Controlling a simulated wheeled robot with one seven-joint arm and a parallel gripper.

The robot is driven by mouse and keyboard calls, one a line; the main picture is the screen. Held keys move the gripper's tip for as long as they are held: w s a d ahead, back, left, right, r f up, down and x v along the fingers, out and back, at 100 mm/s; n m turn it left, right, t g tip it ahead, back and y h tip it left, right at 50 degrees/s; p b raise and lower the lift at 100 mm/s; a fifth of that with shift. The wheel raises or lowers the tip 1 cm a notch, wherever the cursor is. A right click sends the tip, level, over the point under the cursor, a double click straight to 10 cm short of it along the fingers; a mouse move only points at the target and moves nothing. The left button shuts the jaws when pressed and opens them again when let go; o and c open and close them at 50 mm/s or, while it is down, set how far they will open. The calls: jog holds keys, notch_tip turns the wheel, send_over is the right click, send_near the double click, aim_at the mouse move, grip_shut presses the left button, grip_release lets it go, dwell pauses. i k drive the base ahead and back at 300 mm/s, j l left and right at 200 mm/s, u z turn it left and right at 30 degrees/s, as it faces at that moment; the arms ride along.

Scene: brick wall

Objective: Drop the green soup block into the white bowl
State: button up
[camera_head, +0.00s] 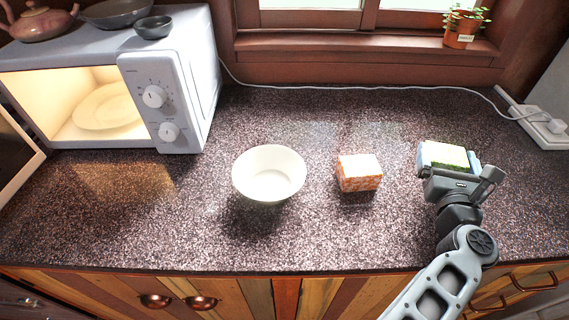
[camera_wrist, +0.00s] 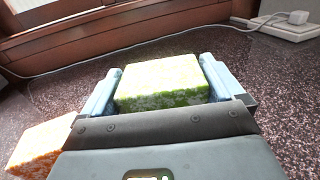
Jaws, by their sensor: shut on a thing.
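The green soup block (camera_wrist: 162,82) is between the two fingers of my gripper (camera_wrist: 160,85) in the wrist view, and the fingers are shut on it. In the head view the block (camera_head: 447,155) shows pale on top with a green side, partly hidden by my gripper (camera_head: 449,163), at the right of the counter. I cannot tell for sure how far it is above the counter. The white bowl (camera_head: 268,174) stands upright and empty near the middle of the counter, well to the left of my gripper.
An orange-and-white block (camera_head: 358,173) sits on the counter between the bowl and my gripper; it also shows in the wrist view (camera_wrist: 40,146). A microwave (camera_head: 172,85) with its door open stands at the left. A white cable and power strip (camera_head: 541,125) lie at the back right.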

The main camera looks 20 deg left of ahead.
aim_at(270, 186)
jog(key=j+z, duration=0.15)
jog(key=j, duration=0.25)
jog(key=k+j+z, duration=0.1)
jog(key=j, duration=0.25)
jog(key=k+j+z, duration=0.15)
jog(key=j, duration=0.2)
jog(key=k+j+z, duration=0.1)
jog(key=j, duration=0.25)
jog(key=k+j+z, duration=0.15)
jog(key=j, duration=0.2)
